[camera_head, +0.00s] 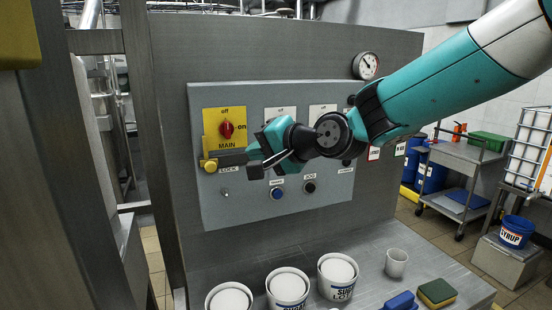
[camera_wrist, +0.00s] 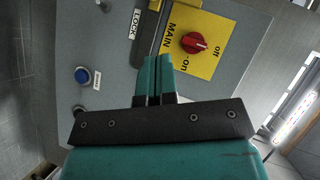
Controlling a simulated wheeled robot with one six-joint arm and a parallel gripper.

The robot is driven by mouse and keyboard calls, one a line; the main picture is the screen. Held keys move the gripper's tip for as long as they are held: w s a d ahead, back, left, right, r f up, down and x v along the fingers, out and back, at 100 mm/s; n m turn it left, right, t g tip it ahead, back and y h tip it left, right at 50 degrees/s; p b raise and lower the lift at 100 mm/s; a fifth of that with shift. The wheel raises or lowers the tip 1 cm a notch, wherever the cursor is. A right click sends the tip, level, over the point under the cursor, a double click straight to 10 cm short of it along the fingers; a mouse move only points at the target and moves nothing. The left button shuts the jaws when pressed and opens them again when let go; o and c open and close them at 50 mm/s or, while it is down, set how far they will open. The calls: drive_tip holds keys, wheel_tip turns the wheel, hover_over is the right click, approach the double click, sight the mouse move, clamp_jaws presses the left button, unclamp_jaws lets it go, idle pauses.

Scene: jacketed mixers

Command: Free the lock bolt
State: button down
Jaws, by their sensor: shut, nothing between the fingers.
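The lock bolt shows in the head view as a dark horizontal bar (camera_head: 232,158) with a yellow knob (camera_head: 209,166) at its left end, above the LOCK label (camera_head: 229,170). In the wrist view the dark bar (camera_wrist: 149,35) lies beside the LOCK label (camera_wrist: 135,23). The red MAIN switch (camera_head: 226,129) is on a yellow plate (camera_head: 210,115) just above the bolt and also shows in the wrist view (camera_wrist: 194,43). My gripper (camera_head: 250,157) is shut and empty at the bar's right end; its fingertips (camera_wrist: 156,60) partly cover the bar. I cannot tell whether they touch it.
The grey panel (camera_head: 330,205) also carries a blue button (camera_head: 278,193) and a black JOG button (camera_head: 310,187). Below it, several white tubs (camera_head: 288,289), a white cup (camera_head: 397,263) and a sponge (camera_head: 436,292) stand on a steel ledge. My arm covers the panel's right part.

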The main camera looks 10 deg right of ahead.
drive_tip(key=shift+b+v, duration=0.6)
drive_tip(key=shift+v, duration=1.7)
drive_tip(key=s+d+f+n+g+h, duration=0.2)
drive_tip(key=s+f+n+g, duration=0.1)
drive_tip(key=s, duration=0.6)
drive_tip(key=s+d+f+n+g+h+b, duration=0.1)
drive_tip(key=s+f+n+g, duration=0.3)
drive_tip(key=s, duration=0.6)
drive_tip(key=s+d+f+n+g+h, duration=0.2)
drive_tip(key=s+d+f+n+g, duration=0.1)
drive_tip(key=s, duration=0.6)
wheel_tip(320, 180, down, 4)
drive_tip(key=d+n, duration=0.1)
drive_tip(key=n, duration=0.1)
drive_tip(key=shift+s+r+n+g+h, duration=0.2)
drive_tip(key=shift+n+g+h, duration=0.1)
